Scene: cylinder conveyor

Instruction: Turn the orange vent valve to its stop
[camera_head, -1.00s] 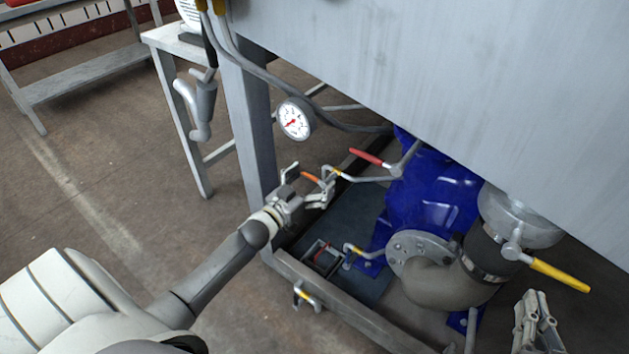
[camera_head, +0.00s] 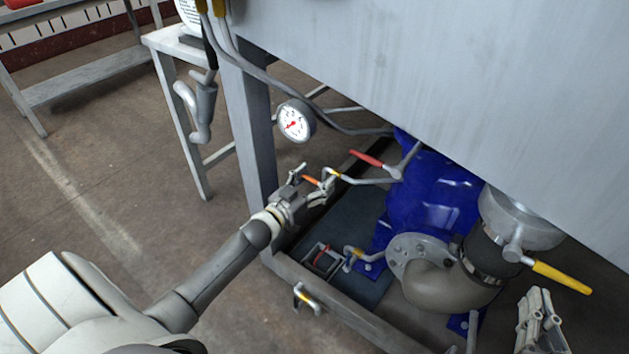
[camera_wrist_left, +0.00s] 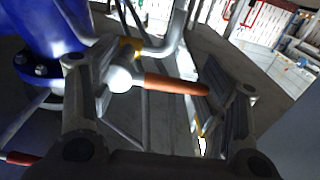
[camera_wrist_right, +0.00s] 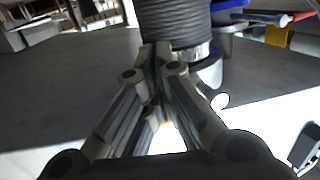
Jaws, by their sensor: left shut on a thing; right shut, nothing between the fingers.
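The orange vent valve handle (camera_head: 311,181) is on thin grey pipework left of the blue pump. In the left wrist view the orange lever (camera_wrist_left: 176,84) lies crosswise between my fingers, its round grey hub close to the left finger. My left gripper (camera_head: 314,189) is shut on this handle; its fingers partly hide it in the head view, and I cannot tell from the pictures how far the valve is turned. My right gripper (camera_head: 541,316) is shut and empty at the lower right, below the yellow-handled valve. Its fingertips meet in the right wrist view (camera_wrist_right: 157,62).
A red lever (camera_head: 367,158) is just above right of the orange handle. A pressure gauge (camera_head: 294,121) hangs above. The blue pump (camera_head: 430,195), a yellow lever (camera_head: 561,277) and the frame rail (camera_head: 345,308) surround the space. The large grey tank (camera_head: 450,80) overhangs it.

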